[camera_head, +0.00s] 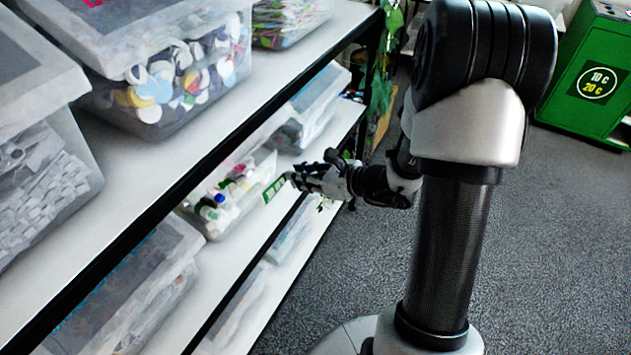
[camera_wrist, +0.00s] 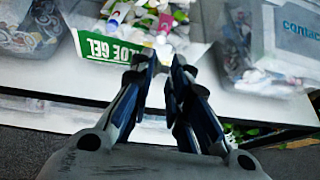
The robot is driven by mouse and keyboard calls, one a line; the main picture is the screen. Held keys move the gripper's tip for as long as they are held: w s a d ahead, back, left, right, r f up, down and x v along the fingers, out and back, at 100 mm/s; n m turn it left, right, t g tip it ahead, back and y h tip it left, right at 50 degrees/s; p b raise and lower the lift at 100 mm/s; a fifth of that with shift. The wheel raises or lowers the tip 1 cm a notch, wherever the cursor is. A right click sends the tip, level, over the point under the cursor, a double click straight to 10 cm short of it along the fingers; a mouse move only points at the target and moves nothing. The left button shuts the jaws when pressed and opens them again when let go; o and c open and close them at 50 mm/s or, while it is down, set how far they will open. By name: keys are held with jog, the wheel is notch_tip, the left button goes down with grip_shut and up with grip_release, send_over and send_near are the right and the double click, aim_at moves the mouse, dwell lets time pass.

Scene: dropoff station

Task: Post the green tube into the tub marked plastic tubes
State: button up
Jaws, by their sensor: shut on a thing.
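The green tube (camera_wrist: 92,71), with white lettering that reads as aloe gel upside down, lies across my fingertips in the wrist view. My gripper (camera_wrist: 160,65) is shut on it. In the head view the tube (camera_head: 274,189) shows as a small green strip at the tip of my gripper (camera_head: 290,180). It is held at the front of a clear open tub (camera_head: 222,228) of mixed tubes and bottles on the middle shelf. Those contents (camera_wrist: 150,15) also show just beyond the tube in the wrist view. I cannot read a marking on this tub.
Other clear tubs flank the open one; the right one in the wrist view has a blue contact label (camera_wrist: 295,27). The shelf edge runs below the tube. Open carpet lies right; a green cabinet (camera_head: 590,85) stands behind.

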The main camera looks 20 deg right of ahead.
jog(key=w+a+b, duration=0.1)
jog(key=w+a, duration=0.2)
jog(key=w, duration=0.1)
jog(key=w+a+f+b, duration=0.1)
jog(key=w+a, duration=0.1)
jog(key=w, duration=0.2)
jog(key=w+a, duration=0.3)
jog(key=w, duration=0.2)
jog(key=shift+w+a+f+b, duration=0.1)
jog(key=shift+a+f+b, duration=0.2)
jog(key=shift+b, duration=0.1)
jog(key=o, duration=0.9)
jog(key=shift+c, duration=0.2)
jog(key=v, duration=1.2)
